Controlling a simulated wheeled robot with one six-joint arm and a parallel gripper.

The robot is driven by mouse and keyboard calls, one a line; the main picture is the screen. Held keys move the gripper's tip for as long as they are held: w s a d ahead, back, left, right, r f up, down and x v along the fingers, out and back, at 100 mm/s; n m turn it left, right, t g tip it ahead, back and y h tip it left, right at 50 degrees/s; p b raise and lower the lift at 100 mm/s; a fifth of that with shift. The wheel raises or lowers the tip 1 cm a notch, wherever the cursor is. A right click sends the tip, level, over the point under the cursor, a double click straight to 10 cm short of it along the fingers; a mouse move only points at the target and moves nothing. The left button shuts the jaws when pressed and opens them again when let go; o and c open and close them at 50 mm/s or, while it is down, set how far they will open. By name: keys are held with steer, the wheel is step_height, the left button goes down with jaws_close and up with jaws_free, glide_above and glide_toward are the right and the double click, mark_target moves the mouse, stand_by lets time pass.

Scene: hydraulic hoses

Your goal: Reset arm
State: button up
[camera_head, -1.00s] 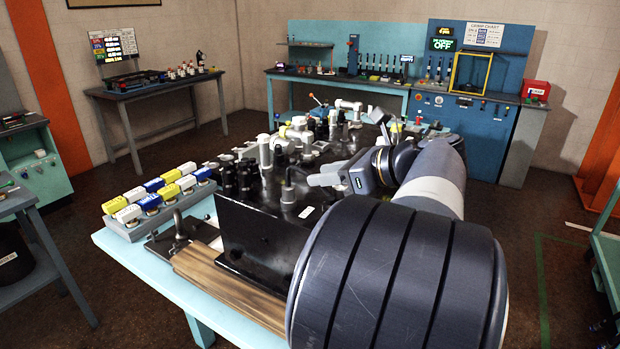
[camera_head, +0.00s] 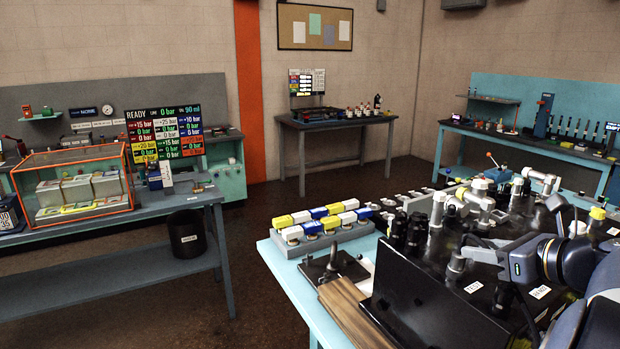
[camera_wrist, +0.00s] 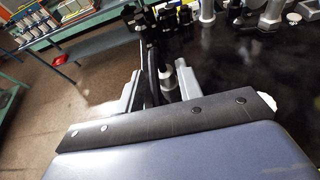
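My gripper (camera_head: 478,256) is at the right of the head view, low over the black manifold block (camera_head: 425,305) on the light blue bench. In the wrist view my gripper (camera_wrist: 160,72) has its two grey fingers apart. A black hose (camera_wrist: 151,80) and a silver fitting (camera_wrist: 169,76) show between or just beyond the fingers; I cannot tell if they touch. Several silver and black fittings (camera_head: 437,210) stand on the block.
A rack of yellow, white and blue blocks (camera_head: 322,229) sits on the light blue bench (camera_head: 287,277). A grey bench (camera_head: 100,226) with an orange-framed case (camera_head: 75,183) and a bar display (camera_head: 164,133) stands at left. Open floor (camera_head: 262,205) lies between the benches.

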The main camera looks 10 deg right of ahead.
mark_target(463, 241)
steer(key=x, duration=0.5)
steer(key=shift+p, duration=0.3)
steer(key=shift+r, duration=0.5)
